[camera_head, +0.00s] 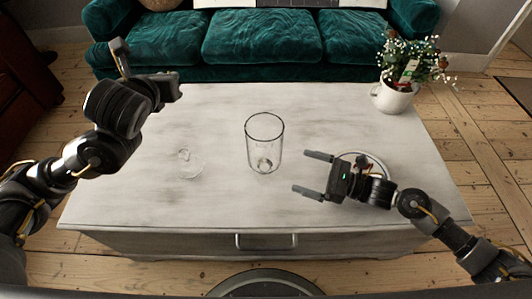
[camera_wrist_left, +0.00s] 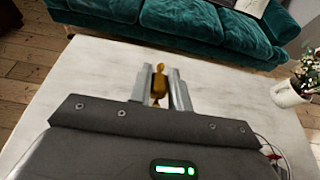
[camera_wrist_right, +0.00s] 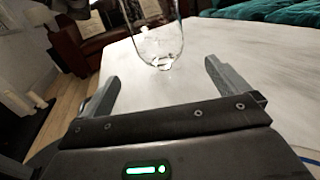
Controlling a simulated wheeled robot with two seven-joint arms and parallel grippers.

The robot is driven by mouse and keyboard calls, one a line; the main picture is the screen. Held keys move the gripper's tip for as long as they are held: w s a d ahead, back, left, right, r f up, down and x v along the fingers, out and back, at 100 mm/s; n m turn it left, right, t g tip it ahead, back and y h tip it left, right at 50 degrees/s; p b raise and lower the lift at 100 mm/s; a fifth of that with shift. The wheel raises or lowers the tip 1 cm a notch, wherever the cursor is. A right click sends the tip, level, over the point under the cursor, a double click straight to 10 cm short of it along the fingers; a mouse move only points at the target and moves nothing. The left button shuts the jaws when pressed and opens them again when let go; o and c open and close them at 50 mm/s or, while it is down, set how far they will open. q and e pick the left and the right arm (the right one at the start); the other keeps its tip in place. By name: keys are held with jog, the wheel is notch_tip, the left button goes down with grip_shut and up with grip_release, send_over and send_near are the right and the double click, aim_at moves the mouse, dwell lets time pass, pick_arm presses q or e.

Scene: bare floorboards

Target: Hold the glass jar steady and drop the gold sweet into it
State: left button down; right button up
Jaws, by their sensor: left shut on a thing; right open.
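The clear glass jar (camera_head: 264,143) stands upright on the table, open at the top, and it also shows in the right wrist view (camera_wrist_right: 158,47). My left gripper (camera_wrist_left: 158,75) is shut on the gold sweet (camera_wrist_left: 158,86), held between its fingertips above the table. In the head view the left arm is raised at the left, well apart from the jar, and I cannot make out the sweet there. My right gripper (camera_head: 312,174) is open and empty, low at the right of the jar, its fingers pointing towards it without touching.
A faint clear glass piece (camera_head: 187,163) lies on the table left of the jar. A round dish rim (camera_head: 378,161) shows partly behind my right gripper. A white pot (camera_head: 392,97) with a flowering plant stands at the back right. The table's back middle is clear.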

aim_at(267, 159)
jog(key=shift+p+x, duration=0.4)
jog(key=shift+x, duration=5.65)
jog(key=c, duration=1.3)
